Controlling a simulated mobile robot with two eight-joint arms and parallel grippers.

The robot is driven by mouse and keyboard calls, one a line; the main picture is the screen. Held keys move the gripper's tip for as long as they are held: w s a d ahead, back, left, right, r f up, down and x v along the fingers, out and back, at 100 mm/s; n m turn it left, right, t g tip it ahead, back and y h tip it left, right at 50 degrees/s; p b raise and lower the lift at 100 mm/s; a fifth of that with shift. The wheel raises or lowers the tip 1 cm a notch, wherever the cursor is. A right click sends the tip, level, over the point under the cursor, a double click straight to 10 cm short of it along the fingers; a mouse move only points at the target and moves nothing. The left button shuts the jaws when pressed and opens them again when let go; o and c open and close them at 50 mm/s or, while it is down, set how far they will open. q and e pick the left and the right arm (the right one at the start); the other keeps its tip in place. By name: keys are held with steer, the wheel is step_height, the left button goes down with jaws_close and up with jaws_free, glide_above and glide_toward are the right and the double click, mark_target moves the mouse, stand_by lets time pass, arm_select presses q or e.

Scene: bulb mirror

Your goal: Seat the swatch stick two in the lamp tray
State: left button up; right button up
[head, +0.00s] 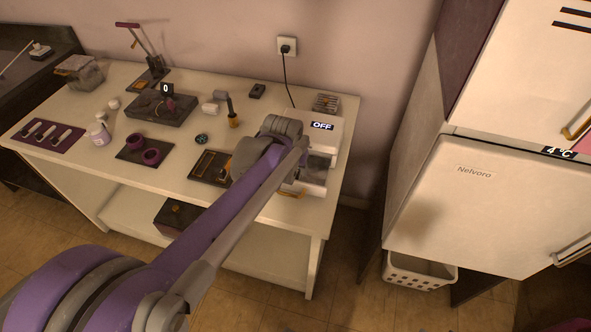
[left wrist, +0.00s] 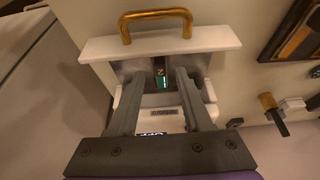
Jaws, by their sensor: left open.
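The lamp (head: 335,128) is a white box with an OFF display at the right end of the table. Its lamp tray (left wrist: 215,42) is pulled out, with a white front and a gold handle. A dark stick with a 2 and a teal patch, swatch stick two (left wrist: 161,74), shows over the tray's grey floor. I cannot tell whether it is fully seated. My left gripper (left wrist: 159,75) is open, one finger on each side of the stick with gaps visible. My right gripper is not in view.
A purple mat (head: 70,146) with several pale sticks lies at the table's left. A dark tray (head: 201,176) with gold-coloured pieces lies left of the lamp.

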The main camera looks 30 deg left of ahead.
arm_select(q)
steer(key=a+p+v, duration=0.1)
steer(key=v, duration=0.8)
steer(key=s+d+f+m, duration=0.1)
steer(key=s+d+f, duration=0.2)
steer(key=s, duration=0.3)
steer(key=s+d+f, duration=0.4)
steer(key=s, duration=0.2)
steer(key=s+d+f+m+h, duration=0.1)
steer(key=s+d+f, duration=0.2)
steer(key=s, duration=0.3)
steer(key=shift+s+d+f+m+t, duration=0.15)
steer(key=shift+s+f+m+t, duration=0.2)
steer(key=shift+f, duration=0.2)
steer(key=shift+r, duration=0.1)
step_height(320, 180, up, 9)
steer(key=w+p, duration=0.1)
steer(key=p, duration=0.7)
steer(key=shift+w, duration=0.3)
steer(key=shift+t, duration=0.25)
